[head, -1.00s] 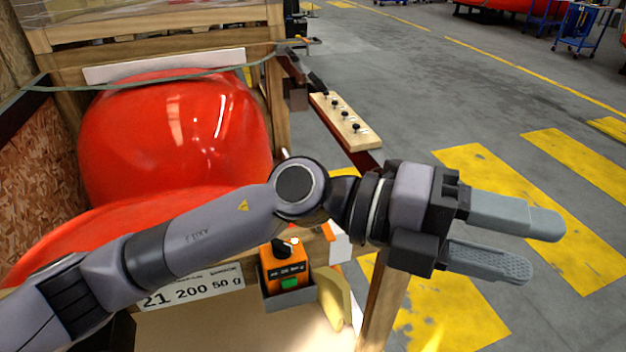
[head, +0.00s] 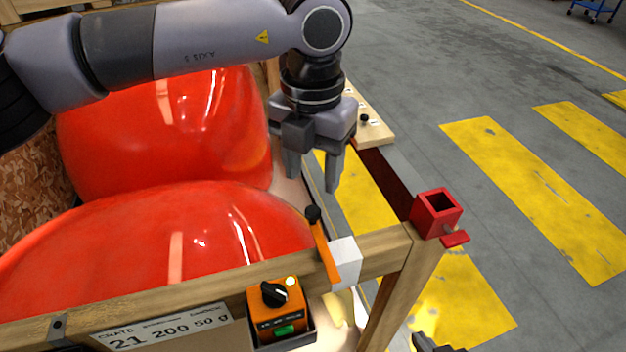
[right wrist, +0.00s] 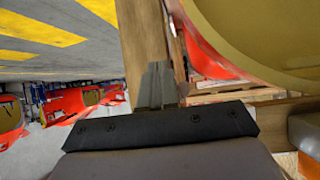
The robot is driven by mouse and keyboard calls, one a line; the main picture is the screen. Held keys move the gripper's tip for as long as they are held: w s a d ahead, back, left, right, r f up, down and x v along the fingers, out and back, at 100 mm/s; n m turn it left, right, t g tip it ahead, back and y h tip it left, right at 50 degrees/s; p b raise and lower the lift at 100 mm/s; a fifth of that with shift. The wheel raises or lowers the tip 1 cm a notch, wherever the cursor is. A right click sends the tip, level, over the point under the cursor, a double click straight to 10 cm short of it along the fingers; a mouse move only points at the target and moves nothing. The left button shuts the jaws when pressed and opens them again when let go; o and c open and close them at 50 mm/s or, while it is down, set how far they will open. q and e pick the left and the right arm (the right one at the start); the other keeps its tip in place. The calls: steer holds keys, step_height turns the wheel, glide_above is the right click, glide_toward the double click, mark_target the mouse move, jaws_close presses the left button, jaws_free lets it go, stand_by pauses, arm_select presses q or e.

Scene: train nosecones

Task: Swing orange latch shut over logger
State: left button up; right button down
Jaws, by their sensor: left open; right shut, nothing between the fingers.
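The orange latch (head: 328,252) is a thin bar with a black knob (head: 313,214) at its upper end. It lies across the crate's wooden top rail, against a white block (head: 346,262). An orange box with a black dial and a green button, seemingly the logger (head: 277,310), sits in a grey holder on the rail's near side, left of the latch and clear of it. My left gripper (head: 314,182) points down, open and empty, beyond and above the knob. My right gripper (right wrist: 158,85) is shut and empty in the right wrist view; only a dark bit shows at the head view's bottom edge.
Large red nosecones (head: 160,235) fill the crate on the left. A red square socket (head: 436,213) stands on the crate's right corner. A wooden board with black knobs (head: 370,125) lies behind it. Floor with yellow stripes (head: 540,200) is open on the right.

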mark_target(313, 210)
arm_select(q)
steer(key=shift+s+f+p, duration=0.15)
steer(key=shift+f+p, duration=0.2)
steer(key=shift+f, duration=1.4)
steer(key=shift+s+f+p, duration=0.1)
steer(key=shift+f+p, duration=0.25)
steer(key=shift+f, duration=1.35)
jaws_close()
